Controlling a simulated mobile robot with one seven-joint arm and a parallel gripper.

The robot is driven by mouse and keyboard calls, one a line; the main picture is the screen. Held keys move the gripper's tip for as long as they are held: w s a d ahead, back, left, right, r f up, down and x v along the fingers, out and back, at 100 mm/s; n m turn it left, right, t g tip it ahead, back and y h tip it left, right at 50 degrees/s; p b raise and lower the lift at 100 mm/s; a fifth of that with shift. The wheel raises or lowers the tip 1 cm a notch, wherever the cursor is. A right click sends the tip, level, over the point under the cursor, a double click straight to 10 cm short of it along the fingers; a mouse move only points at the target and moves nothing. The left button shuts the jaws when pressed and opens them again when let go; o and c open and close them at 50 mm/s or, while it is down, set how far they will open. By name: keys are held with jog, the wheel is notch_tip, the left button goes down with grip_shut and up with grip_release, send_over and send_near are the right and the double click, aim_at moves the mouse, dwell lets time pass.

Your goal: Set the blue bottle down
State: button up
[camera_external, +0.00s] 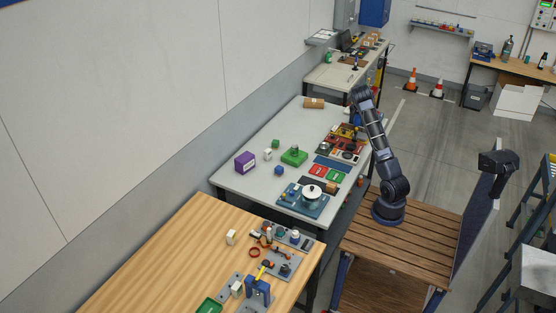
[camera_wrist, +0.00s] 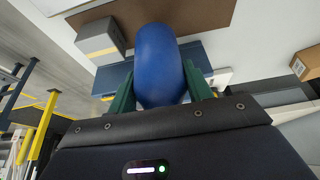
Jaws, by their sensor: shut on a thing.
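The blue bottle (camera_wrist: 158,60) fills the middle of the wrist view, its rounded body pointing away from me. My gripper (camera_wrist: 161,92) is shut on it, with one green finger on each side. In the external view my arm reaches up from its base and bends over the far right part of the white table (camera_external: 247,185). My gripper is small there, and I cannot clearly make out the bottle. Whether the bottle touches a surface cannot be told.
In the wrist view a grey box with a yellow stripe (camera_wrist: 98,40) is left of the bottle, and a cardboard box (camera_wrist: 306,63) is at the right.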

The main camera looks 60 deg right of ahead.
aim_at(357, 121)
jog(key=shift+f, duration=2.1)
jog(key=shift+f, duration=0.1)
jog(key=o, duration=1.1)
jog(key=shift+o, duration=0.2)
